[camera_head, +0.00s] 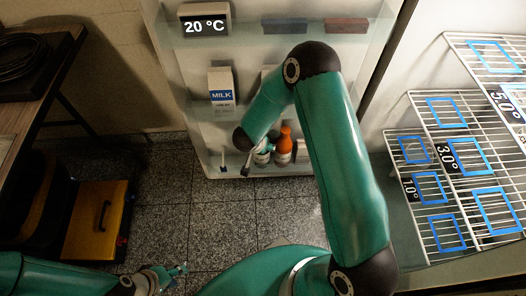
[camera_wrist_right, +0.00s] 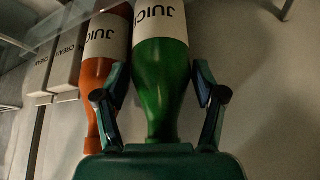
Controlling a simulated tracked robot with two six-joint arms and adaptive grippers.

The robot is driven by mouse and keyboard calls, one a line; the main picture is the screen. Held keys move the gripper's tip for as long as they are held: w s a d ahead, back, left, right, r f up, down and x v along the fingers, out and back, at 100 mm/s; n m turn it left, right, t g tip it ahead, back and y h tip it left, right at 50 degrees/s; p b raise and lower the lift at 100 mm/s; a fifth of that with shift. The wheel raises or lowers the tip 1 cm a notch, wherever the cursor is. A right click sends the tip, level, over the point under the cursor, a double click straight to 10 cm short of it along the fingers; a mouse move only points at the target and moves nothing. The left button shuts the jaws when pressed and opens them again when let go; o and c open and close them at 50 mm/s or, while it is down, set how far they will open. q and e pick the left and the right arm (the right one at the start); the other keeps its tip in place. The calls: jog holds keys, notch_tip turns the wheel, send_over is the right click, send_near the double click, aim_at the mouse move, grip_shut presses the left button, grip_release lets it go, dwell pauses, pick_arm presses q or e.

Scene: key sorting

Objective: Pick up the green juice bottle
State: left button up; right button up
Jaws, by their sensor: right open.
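The green juice bottle (camera_wrist_right: 162,85) stands between the two fingers of my right gripper (camera_wrist_right: 160,100) in the right wrist view, which shows it upside down. The fingers are open, one on each side of the bottle; I cannot tell if they touch it. In the head view the green bottle (camera_head: 262,158) is on the low door shelf, partly covered by my right gripper (camera_head: 254,150). My left gripper (camera_head: 176,275) is low in the head view, away from the bottles, and looks open and empty.
An orange juice bottle (camera_wrist_right: 99,65) stands close beside the green one. Cream cartons (camera_wrist_right: 62,70) are beyond it. A milk carton (camera_head: 221,88) is on the shelf above. Wire racks (camera_head: 448,165) with blue frames stand at right, a yellow case (camera_head: 97,220) at left.

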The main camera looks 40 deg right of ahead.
jog(key=shift+c, duration=0.2)
grip_shut()
jog(key=shift+r, duration=0.1)
